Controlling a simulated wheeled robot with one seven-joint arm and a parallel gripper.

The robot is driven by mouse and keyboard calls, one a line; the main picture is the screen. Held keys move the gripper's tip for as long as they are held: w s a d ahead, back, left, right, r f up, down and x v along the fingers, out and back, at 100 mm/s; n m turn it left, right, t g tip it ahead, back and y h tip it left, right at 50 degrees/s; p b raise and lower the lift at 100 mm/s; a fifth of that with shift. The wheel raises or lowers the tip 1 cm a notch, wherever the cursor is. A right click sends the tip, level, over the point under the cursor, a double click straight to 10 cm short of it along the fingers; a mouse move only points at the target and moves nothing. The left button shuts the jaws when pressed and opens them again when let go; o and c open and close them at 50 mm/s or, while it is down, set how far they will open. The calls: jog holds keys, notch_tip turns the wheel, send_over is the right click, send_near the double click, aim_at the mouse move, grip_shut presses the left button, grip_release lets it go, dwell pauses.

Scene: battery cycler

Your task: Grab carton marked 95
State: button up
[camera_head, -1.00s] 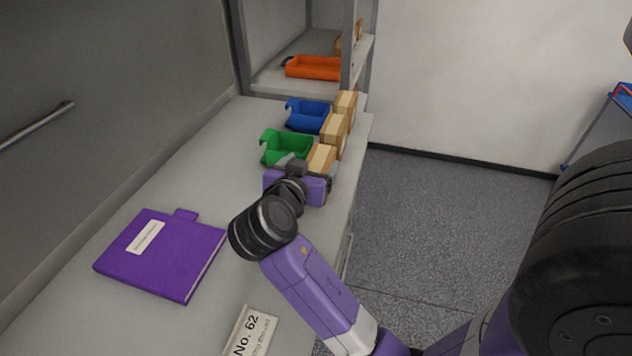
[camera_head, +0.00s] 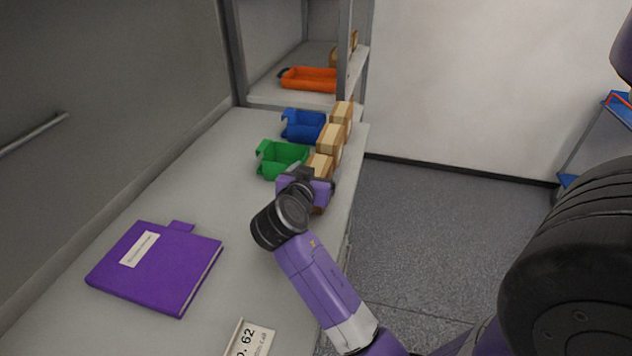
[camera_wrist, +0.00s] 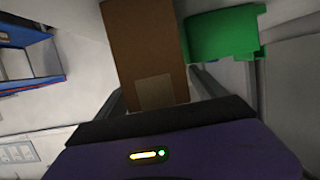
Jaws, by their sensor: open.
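Several tan cartons stand in a row along the right edge of the bench. The nearest carton (camera_head: 320,163) is partly hidden behind my gripper (camera_head: 312,178). Behind it stand a middle carton (camera_head: 331,140) and a far carton (camera_head: 342,114). No number can be read on any of them. In the wrist view a brown carton (camera_wrist: 143,45) with a paler label patch stands just ahead, between the two fingers of my gripper (camera_wrist: 157,90). The fingers are open, one on each side of it. I cannot tell whether they touch it.
A green bin (camera_head: 283,158) stands just left of the cartons, close to a finger in the wrist view (camera_wrist: 222,35). A blue bin (camera_head: 303,125) is behind it. An orange tray (camera_head: 310,79) sits on the shelf.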

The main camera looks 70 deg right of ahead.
jog(key=c, duration=1.6)
jog(key=shift+c, duration=0.2)
jog(key=shift+r, duration=0.15)
